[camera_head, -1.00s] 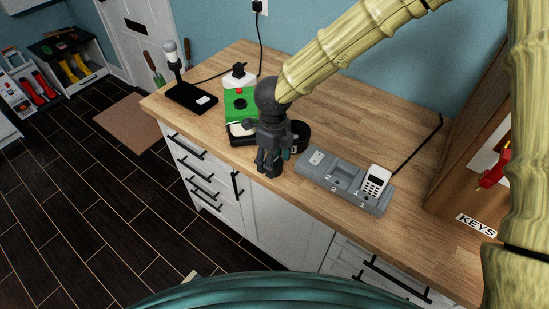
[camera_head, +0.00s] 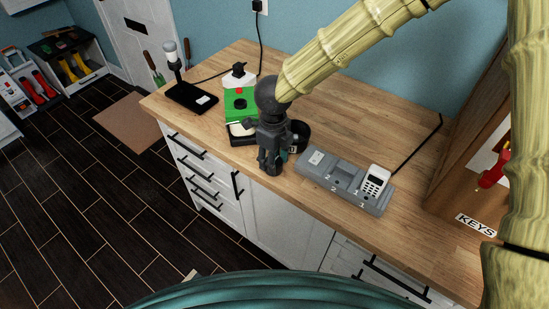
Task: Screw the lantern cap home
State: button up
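My gripper (camera_head: 269,168) is dark grey and points down over the front edge area of the wooden counter. Its fingers are small and dark here, and I cannot tell whether they are apart or hold anything. Behind it are a black tray (camera_head: 238,140) with a pale inside and a round black item (camera_head: 300,132), both partly hidden by the gripper. A green block (camera_head: 240,103) with a red spot and a dark round spot stands farther back. A white object with a black top (camera_head: 238,76) is behind that. I cannot tell which piece is the lantern or its cap.
A grey numbered dock (camera_head: 330,174) holds a white handset (camera_head: 375,182) to the right. A black base (camera_head: 192,98) with an upright, white-headed stand (camera_head: 170,52) is at the left. A key cabinet (camera_head: 475,160) bounds the right. The back right counter (camera_head: 365,110) is clear.

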jog(key=shift+r+p, duration=2.9)
jog(key=shift+p, duration=0.15)
jog(key=shift+d+f, duration=0.1)
